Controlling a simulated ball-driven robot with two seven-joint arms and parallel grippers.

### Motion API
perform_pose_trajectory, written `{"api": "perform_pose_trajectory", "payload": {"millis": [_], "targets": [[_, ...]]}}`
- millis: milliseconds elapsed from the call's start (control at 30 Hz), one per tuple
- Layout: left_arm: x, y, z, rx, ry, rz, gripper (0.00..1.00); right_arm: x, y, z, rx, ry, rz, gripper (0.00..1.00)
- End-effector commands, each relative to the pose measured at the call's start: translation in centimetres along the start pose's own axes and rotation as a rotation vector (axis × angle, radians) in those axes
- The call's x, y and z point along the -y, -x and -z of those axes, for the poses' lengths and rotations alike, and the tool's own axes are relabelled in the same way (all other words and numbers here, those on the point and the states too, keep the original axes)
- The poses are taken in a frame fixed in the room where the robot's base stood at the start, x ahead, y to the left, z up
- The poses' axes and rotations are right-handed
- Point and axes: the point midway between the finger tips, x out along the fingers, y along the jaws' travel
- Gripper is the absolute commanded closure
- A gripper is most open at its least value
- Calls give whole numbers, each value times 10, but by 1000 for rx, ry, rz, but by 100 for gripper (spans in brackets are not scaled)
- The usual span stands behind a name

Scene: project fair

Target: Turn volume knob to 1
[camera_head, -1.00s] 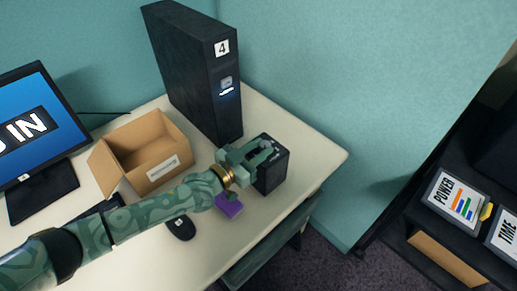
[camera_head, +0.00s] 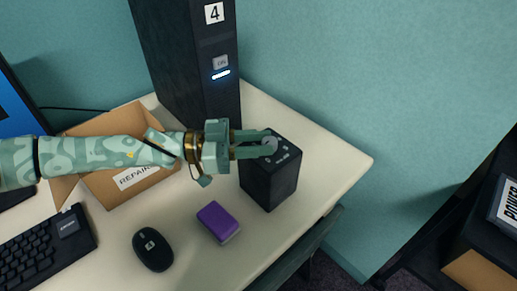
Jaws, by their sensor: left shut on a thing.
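A black box-shaped speaker (camera_head: 268,187) stands upright near the right end of the pale desk. A round grey volume knob (camera_head: 270,144) sits on its top face, with small pale marks beside it. My left gripper (camera_head: 268,146) reaches in from the left over the speaker's top. Its two fingers are shut on the knob, one on the far side and one on the near side. The fingers hide part of the knob, and I cannot read its setting. My right gripper is not in view.
A black computer tower (camera_head: 188,65) marked 4 stands behind. An open cardboard box (camera_head: 104,188) sits left, under my arm. A purple block (camera_head: 218,221), a black mouse (camera_head: 153,249) and a keyboard (camera_head: 40,252) lie in front. The desk (camera_head: 335,160) is clear right of the speaker.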

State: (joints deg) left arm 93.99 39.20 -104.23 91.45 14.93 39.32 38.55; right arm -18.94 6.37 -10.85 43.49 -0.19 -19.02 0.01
Motion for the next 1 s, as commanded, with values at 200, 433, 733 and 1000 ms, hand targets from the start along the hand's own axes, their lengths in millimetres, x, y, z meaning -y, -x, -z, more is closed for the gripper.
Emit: {"api": "perform_pose_trajectory", "payload": {"millis": [200, 433, 733, 1000], "targets": [[3, 0, -4, 5, 0, -99, 94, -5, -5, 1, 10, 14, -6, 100], [4, 0, -2, 3, -1, -147, 94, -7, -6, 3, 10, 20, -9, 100], [4, 0, -1, 1, -1, -154, 94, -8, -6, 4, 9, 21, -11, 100], [4, 0, 0, 0, -1, -154, 50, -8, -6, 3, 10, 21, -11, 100]]}}
